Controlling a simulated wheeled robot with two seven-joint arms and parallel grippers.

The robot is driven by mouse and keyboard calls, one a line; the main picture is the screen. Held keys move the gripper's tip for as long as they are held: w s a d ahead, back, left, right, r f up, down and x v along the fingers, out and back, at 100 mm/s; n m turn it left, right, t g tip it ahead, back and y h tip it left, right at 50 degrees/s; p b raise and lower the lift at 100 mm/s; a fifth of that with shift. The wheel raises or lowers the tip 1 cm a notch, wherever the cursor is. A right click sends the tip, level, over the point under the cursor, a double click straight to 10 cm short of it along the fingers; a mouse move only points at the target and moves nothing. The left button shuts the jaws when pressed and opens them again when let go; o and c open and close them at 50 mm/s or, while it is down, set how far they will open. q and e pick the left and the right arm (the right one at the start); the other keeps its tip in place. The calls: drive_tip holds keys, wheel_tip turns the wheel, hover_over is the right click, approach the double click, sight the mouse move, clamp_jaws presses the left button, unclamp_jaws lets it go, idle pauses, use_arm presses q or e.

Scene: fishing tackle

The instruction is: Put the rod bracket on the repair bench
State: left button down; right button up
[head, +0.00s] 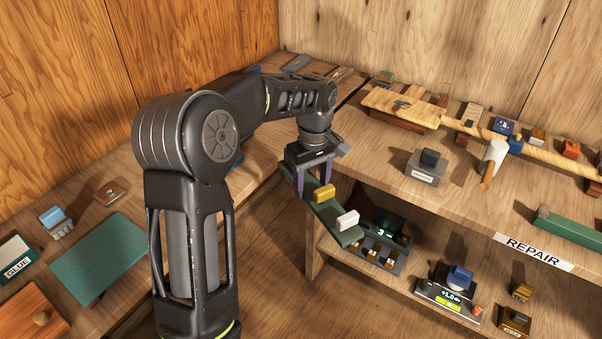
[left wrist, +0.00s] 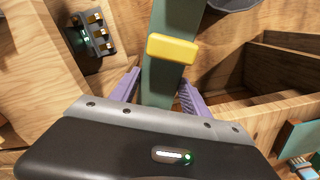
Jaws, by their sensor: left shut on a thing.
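The rod bracket (head: 334,210) looks like a long green strip with a yellow block and a white block on it. My left gripper (head: 313,181) is shut on it near one end, and the strip slants down to the right, in the air in front of the repair bench (head: 462,213). In the left wrist view the green rod bracket (left wrist: 165,80) runs between the purple fingers of my left gripper (left wrist: 158,95), with the yellow block beyond them. The bench carries a REPAIR label on its front edge. My right gripper is not in view.
The bench top holds a grey block (head: 426,168), a white cylinder (head: 494,158), a long rod on supports and a green case (head: 568,226). Bare wood lies around the grey block. A shelf below holds a scale (head: 447,294) and a dark tray. A left counter holds a green mat (head: 96,258).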

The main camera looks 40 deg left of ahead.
use_arm(q)
drive_tip(key=s+d+f+m, duration=0.1)
drive_tip(key=d+f+m, duration=0.5)
drive_tip(key=d+f, duration=0.1)
drive_tip(key=s+d+f+m, duration=0.2)
drive_tip(key=d+f+m, duration=0.5)
drive_tip(key=f, duration=0.3)
drive_tip(key=shift+s+d+f, duration=0.2)
drive_tip(key=shift+s+d, duration=0.05)
drive_tip(key=shift+d, duration=0.2)
